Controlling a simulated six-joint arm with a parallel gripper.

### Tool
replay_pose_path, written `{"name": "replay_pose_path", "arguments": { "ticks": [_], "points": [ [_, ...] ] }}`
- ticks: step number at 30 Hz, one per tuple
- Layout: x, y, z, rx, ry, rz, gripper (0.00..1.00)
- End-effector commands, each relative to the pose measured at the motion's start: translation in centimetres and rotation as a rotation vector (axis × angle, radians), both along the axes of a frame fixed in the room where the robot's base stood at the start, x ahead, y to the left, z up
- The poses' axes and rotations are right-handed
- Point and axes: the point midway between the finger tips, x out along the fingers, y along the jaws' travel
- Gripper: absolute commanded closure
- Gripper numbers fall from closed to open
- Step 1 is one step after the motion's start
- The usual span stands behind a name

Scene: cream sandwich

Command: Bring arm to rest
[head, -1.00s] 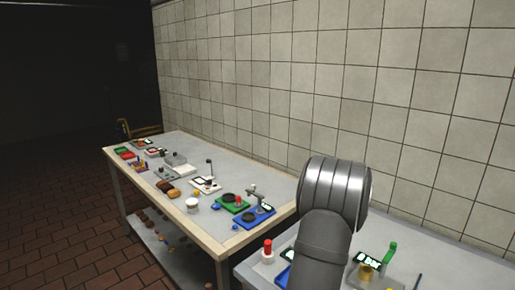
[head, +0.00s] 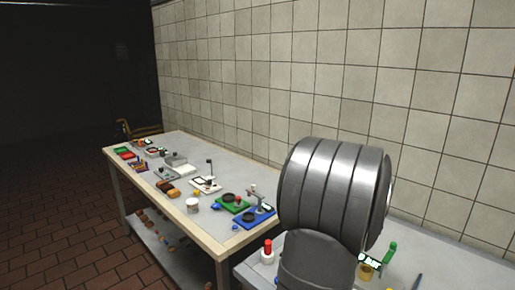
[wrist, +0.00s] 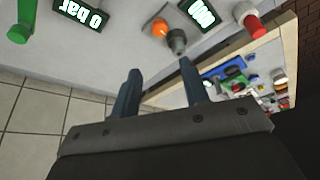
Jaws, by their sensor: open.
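My gripper (wrist: 158,92) shows in the wrist view with its two dark fingers apart and nothing between them. It appears upside down against the tables, with the fingers pointing toward the nearer table's items. In the head view my grey arm link fills the lower right and hides part of the nearer table (head: 460,262); the gripper itself does not show there.
A long table (head: 235,243) holds a green board (head: 232,203), a blue board (head: 254,217), a white cup (head: 192,205) and brown pieces. The nearer table bears a red-topped item (head: 268,247) and a green-handled item (head: 391,249). A tiled wall (head: 240,80) stands behind.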

Motion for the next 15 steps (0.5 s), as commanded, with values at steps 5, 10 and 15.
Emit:
{"name": "replay_pose_path", "arguments": {
  "ticks": [5, 10, 15],
  "points": [
    [1.3, 0.3, -3.5, 0.002, 0.005, 0.000, 0.59],
    [2.6, 0.6, -6.6, 0.002, 0.003, 0.001, 0.59],
    [3.9, 0.9, -9.8, 0.001, 0.002, 0.001, 0.59]
  ]
}}
